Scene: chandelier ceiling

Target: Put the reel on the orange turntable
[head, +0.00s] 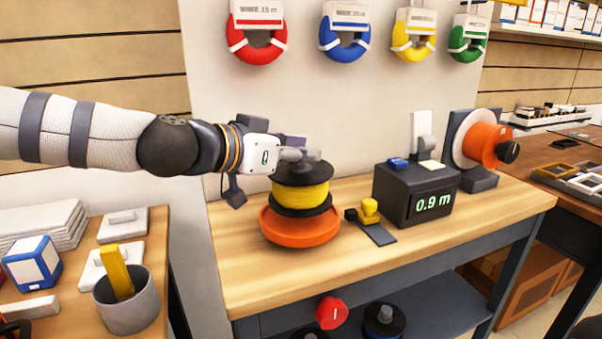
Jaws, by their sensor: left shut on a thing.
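The reel (300,191) has yellow winding between two black flanges and stands upright. My left gripper (298,156) is over its top and shut on it, coming in from the left. The reel is directly over the orange turntable (299,232), a round disc on the wooden bench. The lower flange sits within the turntable's outline; I cannot tell if it touches or hangs slightly above. The gripper's fingertips are partly hidden against the dark upper flange. My right gripper is not in view.
A dark meter box (416,194) reading 0.9 m stands right of the turntable, with a small yellow-topped device (370,211) between them. An orange spool (484,145) on a stand is at the bench's right. A grey cup (128,303) stands on the left table. The bench front is clear.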

